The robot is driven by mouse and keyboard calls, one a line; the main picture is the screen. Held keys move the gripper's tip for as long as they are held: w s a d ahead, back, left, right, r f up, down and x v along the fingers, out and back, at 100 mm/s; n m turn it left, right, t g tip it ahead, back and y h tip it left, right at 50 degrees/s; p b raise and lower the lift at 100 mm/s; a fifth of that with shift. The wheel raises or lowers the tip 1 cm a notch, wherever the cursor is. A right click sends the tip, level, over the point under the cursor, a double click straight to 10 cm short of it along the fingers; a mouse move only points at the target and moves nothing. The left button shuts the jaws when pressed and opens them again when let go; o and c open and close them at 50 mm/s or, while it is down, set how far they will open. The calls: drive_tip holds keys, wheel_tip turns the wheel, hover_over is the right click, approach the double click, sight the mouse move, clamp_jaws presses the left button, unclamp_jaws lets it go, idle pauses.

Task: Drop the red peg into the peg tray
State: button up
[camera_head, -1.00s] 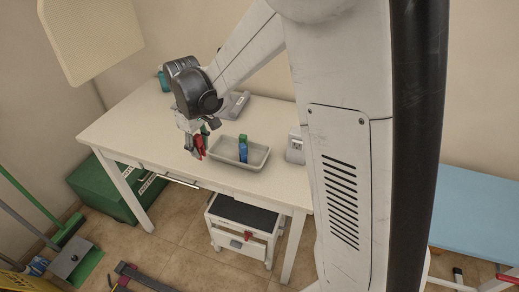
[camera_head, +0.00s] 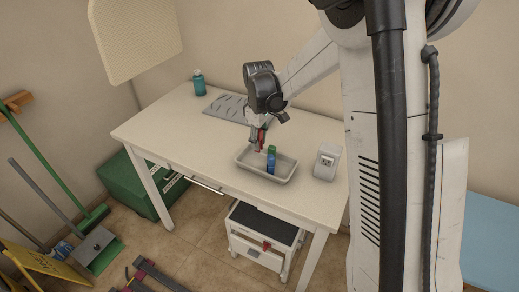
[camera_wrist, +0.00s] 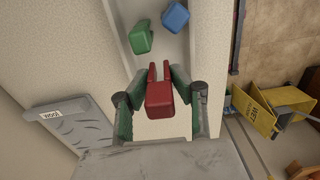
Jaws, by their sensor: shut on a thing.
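My gripper (camera_head: 261,143) is shut on the red peg (camera_wrist: 159,98), which sits between its fingers in the wrist view. The red peg also shows in the head view (camera_head: 261,136), at the left back part of the grey peg tray (camera_head: 282,180). In the wrist view the peg overlaps the tray; its exact height above the tray floor is hard to tell. A green peg (camera_wrist: 141,37) and a blue peg (camera_wrist: 175,17) are in the tray, apart from the red peg in the wrist view.
A white box-like device (camera_head: 327,163) stands right of the tray on the white table (camera_head: 165,130). A grey ridged plate (camera_head: 226,107) lies behind and left, with a teal bottle (camera_head: 198,83) farther back. The table's left part is clear.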

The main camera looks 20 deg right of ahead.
sight(259, 163)
drive_tip(key=shift+d+f, duration=0.1)
drive_tip(key=shift+d, duration=0.05)
drive_tip(key=shift+w+f, duration=0.1)
drive_tip(key=shift+f, duration=1.9)
drive_tip(key=shift+f+b, duration=0.6)
drive_tip(key=o, duration=0.8)
drive_tip(key=shift+o, duration=0.2)
drive_tip(key=shift+r, duration=0.1)
